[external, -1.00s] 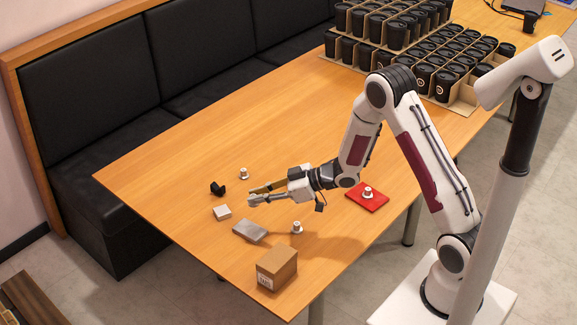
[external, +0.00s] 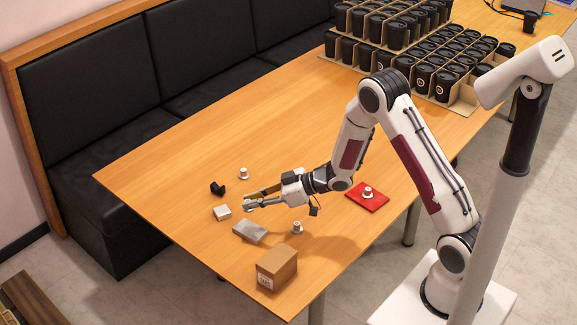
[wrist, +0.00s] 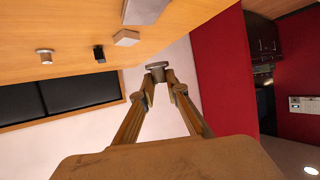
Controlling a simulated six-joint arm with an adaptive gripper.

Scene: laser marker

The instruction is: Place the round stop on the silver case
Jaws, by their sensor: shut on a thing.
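My gripper (external: 250,204) is shut on the round stop, a small grey disc-topped piece (wrist: 157,70) that shows between the fingertips in the wrist view. In the external view it is too small to make out clearly. The gripper is held roughly level above the table. A flat grey metallic block, which looks like the silver case (external: 250,232), lies on the table just below the gripper in the picture. A smaller pale block (external: 222,212) lies to its left; which block is the silver case is not fully certain. The pale block also shows in the wrist view (wrist: 126,37).
Silver knob-like pieces stand behind (external: 243,173), right of the grey block (external: 297,227) and on a red plate (external: 367,198). A black bracket (external: 217,189) is at the left. A cardboard box (external: 277,268) stands near the front edge. Trays of black cups (external: 415,60) are far back.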

